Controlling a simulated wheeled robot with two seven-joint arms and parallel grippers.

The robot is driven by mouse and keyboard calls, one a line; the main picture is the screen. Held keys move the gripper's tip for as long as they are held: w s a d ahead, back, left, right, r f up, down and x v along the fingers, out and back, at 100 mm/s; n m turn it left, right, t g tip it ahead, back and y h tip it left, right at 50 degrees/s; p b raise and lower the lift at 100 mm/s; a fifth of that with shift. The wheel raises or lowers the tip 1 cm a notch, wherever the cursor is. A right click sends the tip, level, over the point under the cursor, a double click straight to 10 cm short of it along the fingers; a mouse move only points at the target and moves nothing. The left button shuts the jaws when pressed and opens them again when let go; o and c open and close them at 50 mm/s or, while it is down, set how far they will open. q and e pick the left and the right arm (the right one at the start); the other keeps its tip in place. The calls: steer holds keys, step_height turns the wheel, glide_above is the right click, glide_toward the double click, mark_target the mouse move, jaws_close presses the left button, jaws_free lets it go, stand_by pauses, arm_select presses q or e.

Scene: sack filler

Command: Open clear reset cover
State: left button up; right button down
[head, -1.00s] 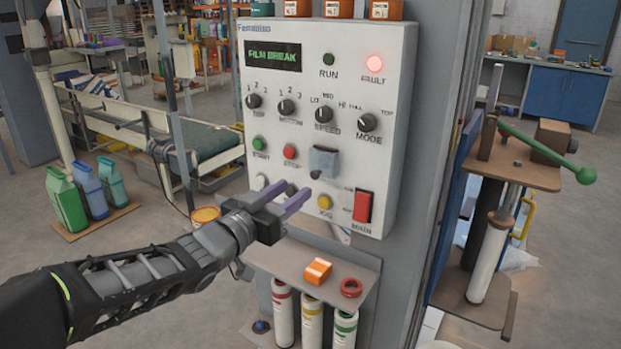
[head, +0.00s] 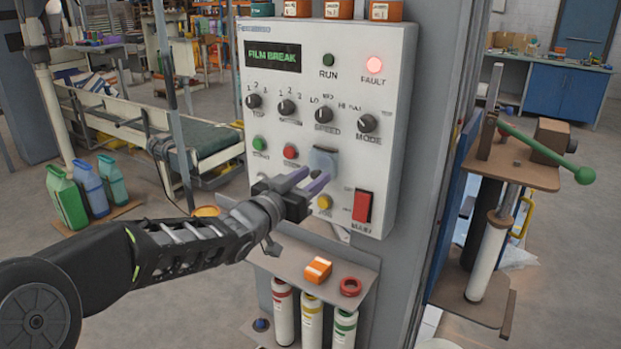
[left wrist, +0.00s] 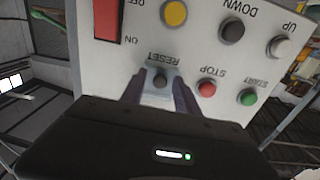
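The clear reset cover (head: 323,158) is a small pale blue-grey see-through box on the front of the control panel (head: 380,195), right of the red stop button (head: 290,152). It looks closed. My left gripper (head: 313,178) is just in front of and below it, with its two purple fingers apart. In the left wrist view, which is upside down, the cover (left wrist: 171,73) and the dark reset button (left wrist: 160,81) lie between the fingers. I cannot tell whether a finger touches the cover. The fingers hide its lower part in the head view. My right gripper is not in view.
Below the panel a shelf (head: 335,285) holds an orange box (head: 317,269) and a red ring (head: 350,286). The fault lamp (head: 374,65) is lit.

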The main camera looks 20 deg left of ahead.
arm_select(q)
jaws_close()
stand_by(1.2)
